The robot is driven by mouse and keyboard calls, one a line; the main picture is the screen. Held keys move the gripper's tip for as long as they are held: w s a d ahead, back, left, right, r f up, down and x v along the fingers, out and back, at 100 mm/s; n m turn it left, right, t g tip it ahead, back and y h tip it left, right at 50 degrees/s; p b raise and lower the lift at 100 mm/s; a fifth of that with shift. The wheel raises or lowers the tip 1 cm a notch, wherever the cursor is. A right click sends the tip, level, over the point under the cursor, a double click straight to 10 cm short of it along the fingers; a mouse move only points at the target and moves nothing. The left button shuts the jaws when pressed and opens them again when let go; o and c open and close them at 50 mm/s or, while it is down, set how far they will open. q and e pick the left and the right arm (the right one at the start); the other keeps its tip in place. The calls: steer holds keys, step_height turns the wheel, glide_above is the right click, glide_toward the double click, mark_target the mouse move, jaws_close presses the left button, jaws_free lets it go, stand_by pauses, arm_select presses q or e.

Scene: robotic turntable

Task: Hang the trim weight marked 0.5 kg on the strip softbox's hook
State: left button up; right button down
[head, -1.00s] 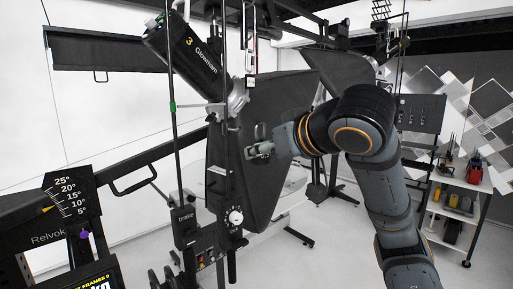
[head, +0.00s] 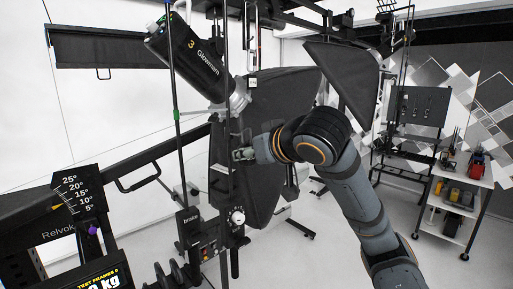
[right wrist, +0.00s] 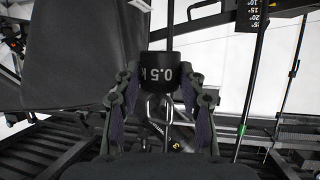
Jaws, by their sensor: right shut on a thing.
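The trim weight (right wrist: 168,82), a short black cylinder with "0.5 k" showing in white, sits between the fingers of my right gripper (right wrist: 167,90) in the right wrist view. The gripper is shut on it. A bent metal loop (right wrist: 152,108) shows below the weight there; I cannot tell whether it belongs to the weight. In the head view my right gripper (head: 243,154) is in front of the black softbox (head: 268,192), beside the upright rods. The weight is not clear in that view. I cannot make out the softbox's hook. My left gripper is not in view.
A lamp head (head: 198,58) marked 3 is above and left of my right gripper. A black control box (head: 207,250) with a white dial stands below. A tilt scale (head: 77,193) is at the left. A shelf cart (head: 462,195) stands at the right, with open floor before it.

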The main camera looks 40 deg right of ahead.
steer(key=shift+w+a+p, duration=0.2)
steer(key=shift+w+p, duration=1.45)
steer(key=shift+w, duration=0.05)
steer(key=shift+w+f, duration=0.15)
steer(key=shift+f, duration=0.1)
steer(key=shift+w+f, duration=0.3)
steer(key=c, duration=1.2)
jaws_free()
steer(key=o, duration=0.5)
steer(key=shift+w, duration=0.15)
